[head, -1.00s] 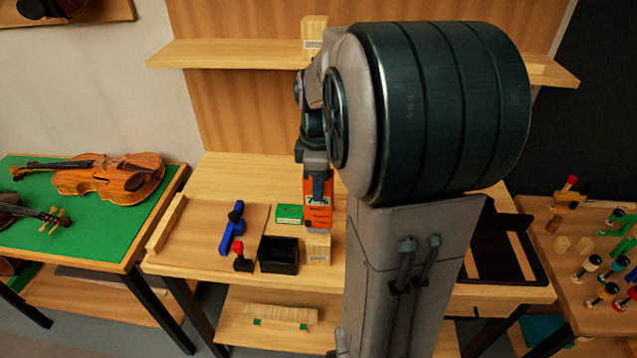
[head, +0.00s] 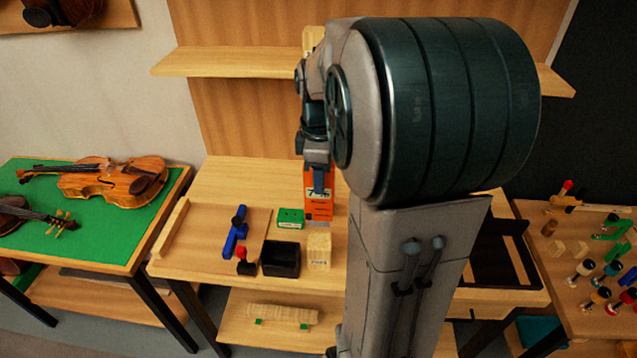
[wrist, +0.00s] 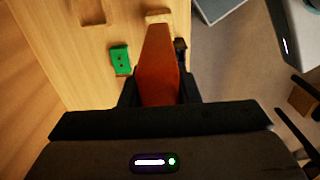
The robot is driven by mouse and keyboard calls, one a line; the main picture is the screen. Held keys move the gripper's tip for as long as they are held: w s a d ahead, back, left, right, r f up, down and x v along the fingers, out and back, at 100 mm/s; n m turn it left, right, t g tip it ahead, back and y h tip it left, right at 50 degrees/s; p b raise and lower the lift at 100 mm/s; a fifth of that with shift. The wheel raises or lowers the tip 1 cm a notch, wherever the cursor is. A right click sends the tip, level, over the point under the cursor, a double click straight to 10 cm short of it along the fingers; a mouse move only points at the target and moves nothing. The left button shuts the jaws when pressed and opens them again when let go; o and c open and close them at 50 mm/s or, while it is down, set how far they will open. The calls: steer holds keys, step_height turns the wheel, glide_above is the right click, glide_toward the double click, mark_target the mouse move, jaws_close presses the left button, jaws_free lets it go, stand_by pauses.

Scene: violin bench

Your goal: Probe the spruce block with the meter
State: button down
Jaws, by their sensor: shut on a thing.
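The orange meter (head: 318,204) is upright in my gripper (head: 318,178) above the bench, with its display facing the head camera. In the wrist view the meter (wrist: 158,65) reaches forward between the two black fingers of my gripper (wrist: 159,92), which are shut on it. A pale wooden block (head: 319,250) with a small label stands on the bench just below and in front of the meter. A gap shows between the meter's lower end and the block. A similar block (head: 313,38) is on the shelf, partly hidden by my arm. The labels are too small to read.
A black open box (head: 281,259) stands left of the bench block. A green box (head: 291,218) lies behind it. A blue tool (head: 235,232) and a red-topped item (head: 243,262) are further left. My arm hides the bench's right middle.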

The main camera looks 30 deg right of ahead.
steer(key=s+a+r, duration=0.1)
steer(key=r, duration=0.1)
steer(key=s+a+r, duration=0.1)
steer(key=s+r, duration=0.1)
steer(key=shift+s+a, duration=0.15)
stand_by(0.4)
stand_by(0.8)
